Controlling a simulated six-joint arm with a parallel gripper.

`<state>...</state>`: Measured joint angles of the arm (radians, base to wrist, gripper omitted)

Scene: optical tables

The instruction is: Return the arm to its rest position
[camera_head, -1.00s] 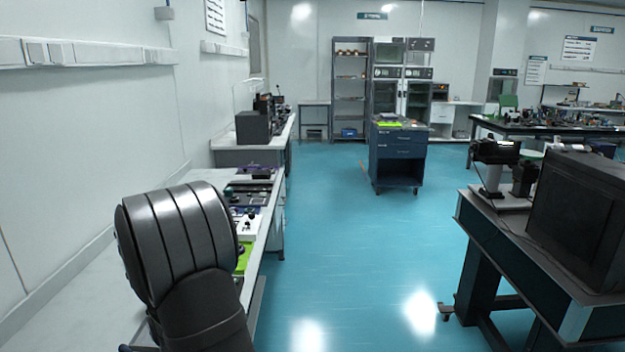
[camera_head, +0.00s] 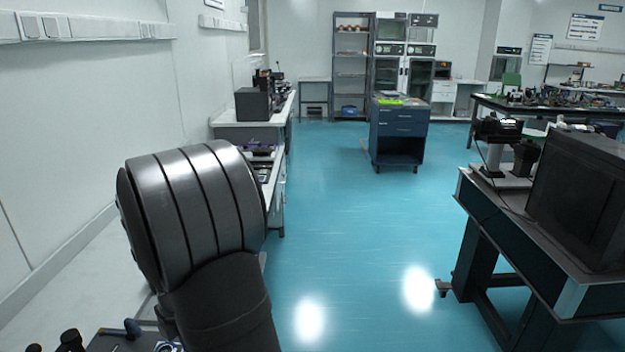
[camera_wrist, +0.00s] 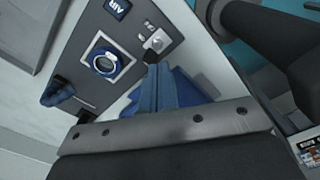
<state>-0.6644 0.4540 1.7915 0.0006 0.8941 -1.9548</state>
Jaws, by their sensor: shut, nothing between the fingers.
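My gripper (camera_wrist: 160,82) shows in the wrist view with its blue fingers together and nothing between them. It is over a light bench with a dark panel (camera_wrist: 98,22). A round ring-shaped part (camera_wrist: 108,62) lies on the panel to the left of the fingers, and a small metal fitting (camera_wrist: 157,41) is just beyond the fingertips. In the head view my arm's dark, ribbed link fills the lower left over the wall bench, and the gripper is out of sight there. No rest position is marked in either view.
In the head view a dark panel with a blue-handled tool (camera_head: 131,328) lies at the lower left. A dark table with a large black box (camera_head: 580,195) stands on the right. A blue cart (camera_head: 398,125) stands farther off. The aisle floor (camera_head: 350,230) between is clear.

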